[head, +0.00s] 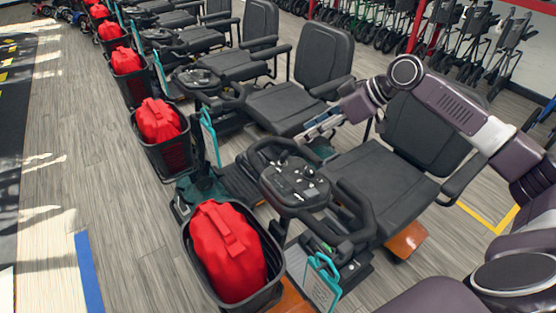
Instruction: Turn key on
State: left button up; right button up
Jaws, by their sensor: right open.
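The nearest scooter's black control console (290,190) sits in the lower middle of the head view, with loop handlebars around it. Small knobs and light details show on its top, but the key is too small to tell apart from them. My right gripper (318,128) is open and empty. Its arm comes in from the right, above the nearest scooter's seat (378,185). In the picture, the gripper is above and slightly right of the console, apart from it. My left gripper is not in view.
Black baskets with red bags (228,250) are on the scooters' fronts. More scooters (205,85) stand in a close row toward the upper left. Folded walkers (455,45) line the back right. The wooden floor (95,150) is open on the left.

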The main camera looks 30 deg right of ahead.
aim_at(287, 154)
jog(key=f+b, duration=0.1)
jog(key=f, duration=0.1)
jog(key=f+b, duration=0.2)
jog(key=shift+w+a+f, duration=0.2)
jog(key=shift+a+f, duration=0.1)
jog(key=shift+w+a+f, duration=0.2)
pick_arm(q)
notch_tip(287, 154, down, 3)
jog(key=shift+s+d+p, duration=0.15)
jog(key=shift+p, duration=0.35)
pick_arm(e)
jog(key=x, duration=0.6)
jog(key=shift+w+a+f, duration=0.15)
jog(key=shift+a+f, duration=0.05)
jog(key=shift+f, duration=0.1)
jog(key=shift+c, duration=0.5)
jog(key=c, duration=1)
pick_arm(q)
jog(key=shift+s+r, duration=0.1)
